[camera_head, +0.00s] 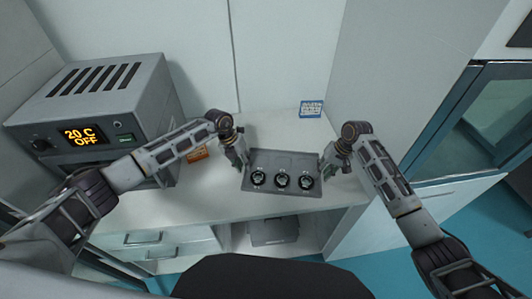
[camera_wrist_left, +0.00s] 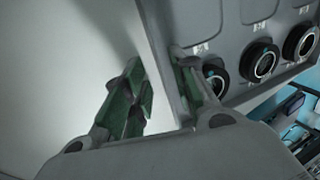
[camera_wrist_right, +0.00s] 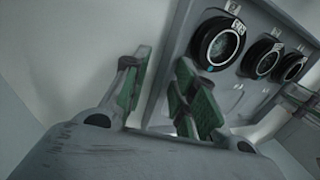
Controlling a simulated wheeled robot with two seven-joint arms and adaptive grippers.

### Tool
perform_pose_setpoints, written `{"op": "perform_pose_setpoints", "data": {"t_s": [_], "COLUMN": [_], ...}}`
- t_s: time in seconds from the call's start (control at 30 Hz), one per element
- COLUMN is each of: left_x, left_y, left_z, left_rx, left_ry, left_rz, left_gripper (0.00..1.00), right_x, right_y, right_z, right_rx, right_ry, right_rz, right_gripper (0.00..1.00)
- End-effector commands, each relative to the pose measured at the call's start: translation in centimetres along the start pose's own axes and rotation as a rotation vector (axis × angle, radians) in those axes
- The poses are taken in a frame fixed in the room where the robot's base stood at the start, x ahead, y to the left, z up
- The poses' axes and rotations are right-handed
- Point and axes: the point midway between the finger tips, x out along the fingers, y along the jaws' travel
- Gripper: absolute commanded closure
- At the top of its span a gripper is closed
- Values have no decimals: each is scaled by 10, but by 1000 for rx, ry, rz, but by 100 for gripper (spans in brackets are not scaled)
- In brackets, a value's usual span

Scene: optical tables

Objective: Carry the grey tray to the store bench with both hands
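The grey tray (camera_head: 284,162) is on the white bench top between my two grippers and carries three black round mounts (camera_head: 282,180) in a row along its near side. My left gripper (camera_head: 241,163) is at the tray's left end. In the left wrist view its green-padded fingers (camera_wrist_left: 165,95) stand on either side of the tray's end wall, with a gap showing. My right gripper (camera_head: 328,163) is at the right end. In the right wrist view its fingers (camera_wrist_right: 163,90) also stand apart around the tray wall (camera_wrist_right: 175,50).
A grey heating unit (camera_head: 100,105) reading "20 C OFF" stands on the left of the bench (camera_head: 215,200). An orange label (camera_head: 197,154) and a blue sign (camera_head: 311,109) are near the tray. A glass-fronted cabinet (camera_head: 480,120) is at the right, with teal floor (camera_head: 450,215) below.

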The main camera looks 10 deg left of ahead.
Motion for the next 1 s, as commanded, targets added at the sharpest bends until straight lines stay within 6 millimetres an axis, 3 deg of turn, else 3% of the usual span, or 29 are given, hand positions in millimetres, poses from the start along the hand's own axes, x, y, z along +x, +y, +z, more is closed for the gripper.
{"op": "perform_pose_setpoints", "data": {"t_s": [0.57, 0.77, 1.0], "left_x": [-3, -18, -51], "left_y": [-3, -2, -2], "left_z": [0, 0, 0], "left_rx": [4, 4, 4], "left_ry": [0, -1, -2], "left_rz": [-5, -4, -5], "left_gripper": [73, 73, 73], "right_x": [0, 0, 0], "right_y": [-3, -3, -3], "right_z": [0, 0, 0], "right_rx": [-4, -4, -4], "right_ry": [0, 0, 0], "right_rz": [-4, -5, -5], "right_gripper": [72, 72, 72]}}
